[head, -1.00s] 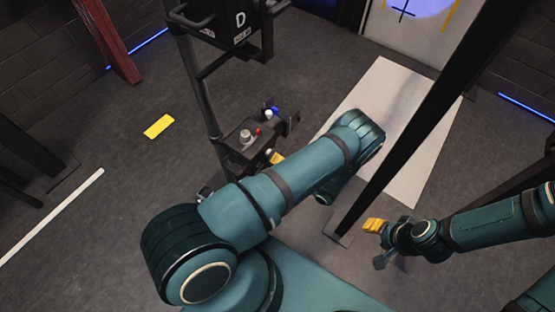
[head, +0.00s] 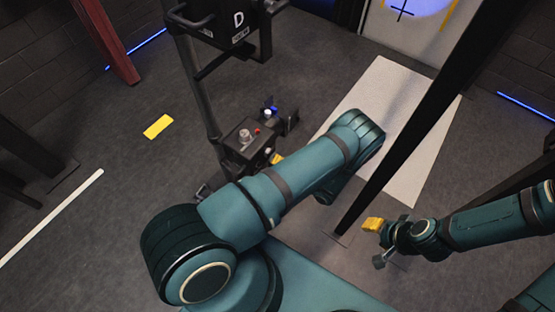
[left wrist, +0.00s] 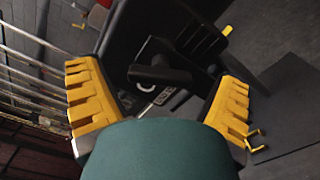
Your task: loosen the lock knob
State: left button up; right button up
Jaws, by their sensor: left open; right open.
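A dark lever-shaped knob (left wrist: 160,74) shows in the left wrist view, on a black housing with a white curved mark beside it. I take it for the lock knob. My left gripper (left wrist: 160,92) is open, with one yellow finger on each side of the knob and apart from it. In the head view only a bit of yellow of my left gripper (head: 277,158) shows beside the control box (head: 236,150); my own arm hides the rest, and I cannot make out the lever there. My right gripper (head: 374,226) is open and empty, away at the right.
The control box carries a grey round knob (head: 245,135), a red button (head: 257,130) and a blue-and-white part (head: 268,111). It is on a black post (head: 199,85) under a box marked D (head: 238,20). A dark beam (head: 420,110) slants between my arms.

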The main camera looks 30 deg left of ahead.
pick_arm(q)
jog(key=d, duration=1.2)
jog(key=shift+s, duration=0.45)
jog(key=shift+s, duration=0.1)
